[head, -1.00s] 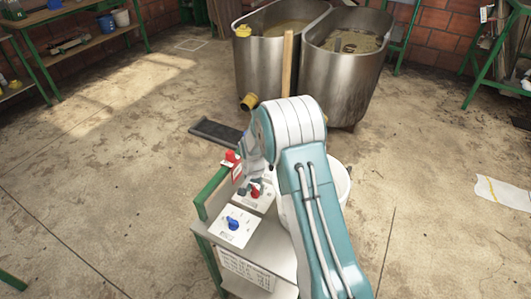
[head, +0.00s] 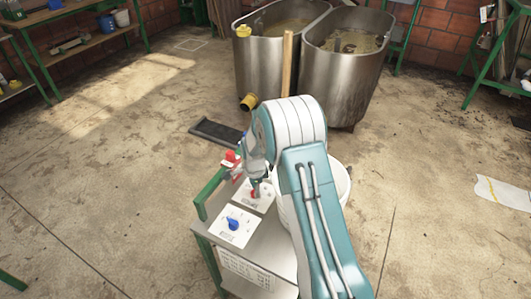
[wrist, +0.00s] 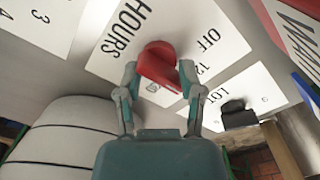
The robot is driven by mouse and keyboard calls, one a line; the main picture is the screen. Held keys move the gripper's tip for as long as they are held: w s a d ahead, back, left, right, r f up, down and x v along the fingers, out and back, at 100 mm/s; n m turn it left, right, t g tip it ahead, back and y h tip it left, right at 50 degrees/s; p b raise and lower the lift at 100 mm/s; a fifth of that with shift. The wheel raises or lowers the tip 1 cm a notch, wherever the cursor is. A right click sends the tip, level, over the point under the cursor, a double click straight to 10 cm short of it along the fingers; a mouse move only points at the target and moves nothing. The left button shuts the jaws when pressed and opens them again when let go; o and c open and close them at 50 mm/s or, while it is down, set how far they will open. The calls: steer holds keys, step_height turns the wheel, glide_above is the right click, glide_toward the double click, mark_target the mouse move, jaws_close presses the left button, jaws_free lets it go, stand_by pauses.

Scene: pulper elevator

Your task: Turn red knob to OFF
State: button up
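The red knob (wrist: 158,65) sits on a white plate (wrist: 130,35) printed HOURS, with OFF to the right of the knob in the wrist view. It points up and slightly left there. My gripper (wrist: 159,72) has one finger on each side of the knob, with the fingertips very near its edges. I cannot tell whether they press on it. In the head view my gripper (head: 257,193) is down over the plate on the metal cart, and the red knob (head: 254,194) is mostly hidden by it.
A blue knob (head: 233,224) on its own white plate is nearer on the cart (head: 270,250). A red part (head: 232,158) stands at the cart's far left corner. A black knob (wrist: 238,113) is right of the red one in the wrist view. A white bucket (head: 343,185) stands beside the cart.

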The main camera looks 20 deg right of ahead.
steer(key=shift+m, duration=1)
step_height(320, 180, up, 12)
steer(key=s+r+n+t, duration=0.2)
steer(key=s+r+n, duration=0.7)
steer(key=r, duration=0.7)
steer(key=s, duration=0.3)
steer(key=shift+t, duration=0.3)
steer(key=shift+a, duration=0.1)
